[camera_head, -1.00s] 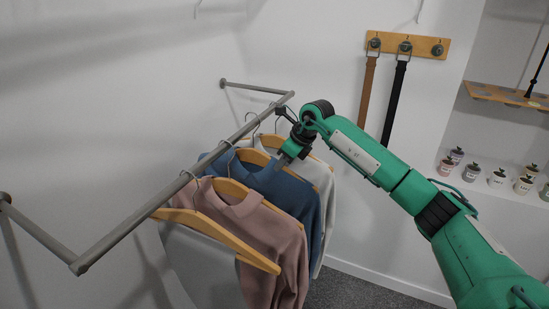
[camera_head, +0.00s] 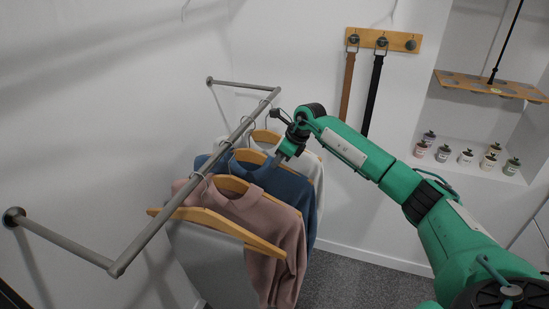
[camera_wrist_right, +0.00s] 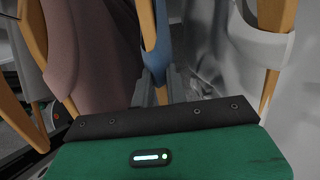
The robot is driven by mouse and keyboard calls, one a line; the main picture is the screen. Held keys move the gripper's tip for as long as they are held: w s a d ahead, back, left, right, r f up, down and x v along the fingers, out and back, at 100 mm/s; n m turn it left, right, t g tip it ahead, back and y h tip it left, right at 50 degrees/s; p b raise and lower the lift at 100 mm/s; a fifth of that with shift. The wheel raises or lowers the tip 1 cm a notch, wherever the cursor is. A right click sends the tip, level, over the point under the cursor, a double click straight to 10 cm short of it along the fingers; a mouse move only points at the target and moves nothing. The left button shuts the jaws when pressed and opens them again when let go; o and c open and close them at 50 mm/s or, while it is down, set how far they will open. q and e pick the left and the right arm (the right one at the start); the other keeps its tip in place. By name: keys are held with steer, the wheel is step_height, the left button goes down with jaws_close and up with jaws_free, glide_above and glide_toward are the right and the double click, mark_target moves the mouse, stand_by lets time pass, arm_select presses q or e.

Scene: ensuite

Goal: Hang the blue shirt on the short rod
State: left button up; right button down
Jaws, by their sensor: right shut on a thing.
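The blue shirt (camera_head: 282,186) hangs on a wooden hanger under the long grey rod (camera_head: 187,192), between a pink shirt and a white one. My right gripper (camera_head: 281,158) is at the blue shirt's shoulder, right of the rod, and shut on it. In the right wrist view the fingers (camera_wrist_right: 155,88) close around the blue shirt (camera_wrist_right: 160,45) and its wooden hanger. The rod has two shorter arms to the wall, a far one (camera_head: 242,86) and a near one (camera_head: 60,240); I cannot tell whether either is the short rod. My left gripper is out of view.
The pink shirt (camera_head: 262,218) hangs close in front, with a grey garment (camera_head: 205,255) nearer still. A white shirt (camera_head: 306,166) hangs just behind. Belts hang from a wall rack (camera_head: 400,41). Small jars (camera_head: 466,157) stand in a niche at right. Carpet below is clear.

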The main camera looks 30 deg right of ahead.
steer(key=shift+w+a+p+v, duration=0.1)
steer(key=shift+p+v, duration=0.35)
steer(key=shift+v, duration=0.3)
steer(key=shift+w+a+p+v, duration=0.15)
steer(key=shift+p+v, duration=0.3)
steer(key=shift+v, duration=0.25)
steer(key=shift+s+d+r, duration=0.25)
steer(key=shift+d, duration=0.05)
steer(key=shift+s+d+r+p, duration=0.6)
steer(key=shift+s+d, duration=0.15)
steer(key=shift+s, duration=0.15)
steer(key=shift+s+d+b, duration=0.55)
steer(key=shift+s+d, duration=0.7)
steer(key=shift+s, duration=0.2)
steer(key=shift+s+d, duration=0.4)
steer(key=shift+s, duration=0.15)
